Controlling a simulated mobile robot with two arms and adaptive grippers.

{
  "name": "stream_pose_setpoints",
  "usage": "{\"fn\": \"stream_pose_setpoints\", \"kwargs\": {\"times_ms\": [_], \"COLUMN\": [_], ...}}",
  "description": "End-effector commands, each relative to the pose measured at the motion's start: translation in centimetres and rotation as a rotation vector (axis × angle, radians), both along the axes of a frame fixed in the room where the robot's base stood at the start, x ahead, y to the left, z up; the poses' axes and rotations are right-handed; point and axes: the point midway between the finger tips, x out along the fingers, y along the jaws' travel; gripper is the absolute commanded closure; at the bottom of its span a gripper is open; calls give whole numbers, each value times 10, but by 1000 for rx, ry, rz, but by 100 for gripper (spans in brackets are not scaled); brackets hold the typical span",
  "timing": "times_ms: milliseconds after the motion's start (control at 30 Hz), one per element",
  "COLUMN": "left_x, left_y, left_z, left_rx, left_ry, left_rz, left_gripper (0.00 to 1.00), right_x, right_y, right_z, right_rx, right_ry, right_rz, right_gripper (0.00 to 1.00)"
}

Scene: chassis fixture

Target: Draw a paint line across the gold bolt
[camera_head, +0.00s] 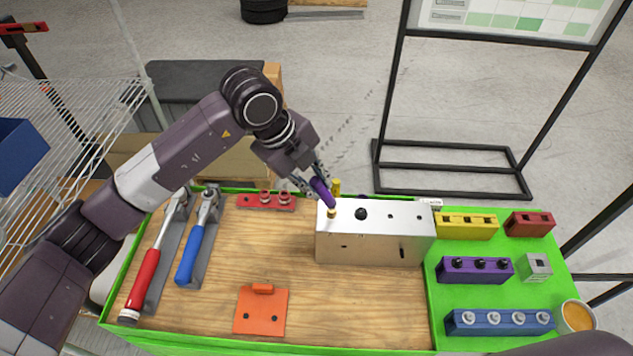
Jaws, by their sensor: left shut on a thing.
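A silver metal block (375,248) stands on the wooden worktop. A small gold bolt (331,213) sits at the left end of its top face, and a black bolt (361,214) is to its right. My left gripper (318,186) is shut on a purple paint marker (321,192), held tilted with its lower end right at the gold bolt. I cannot tell whether the tip touches the bolt, and no paint line can be made out on it. My right gripper is out of view.
A red holder (266,201), red-handled (147,275) and blue-handled (192,250) tools and an orange plate (261,309) lie left. Yellow (466,228), purple (474,271) and blue (499,323) racks stand right.

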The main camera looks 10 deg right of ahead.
Motion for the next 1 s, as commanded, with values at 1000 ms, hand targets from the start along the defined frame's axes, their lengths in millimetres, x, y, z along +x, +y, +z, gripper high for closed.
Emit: {"fn": "stream_pose_setpoints", "kwargs": {"times_ms": [1000], "left_x": [1], "left_y": [5], "left_z": [-10], "left_rx": [1], "left_ry": [1], "left_rz": [1], "left_gripper": [100], "right_x": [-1], "right_y": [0], "right_z": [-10], "right_rx": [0], "right_ry": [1], "right_rz": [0], "right_gripper": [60]}}
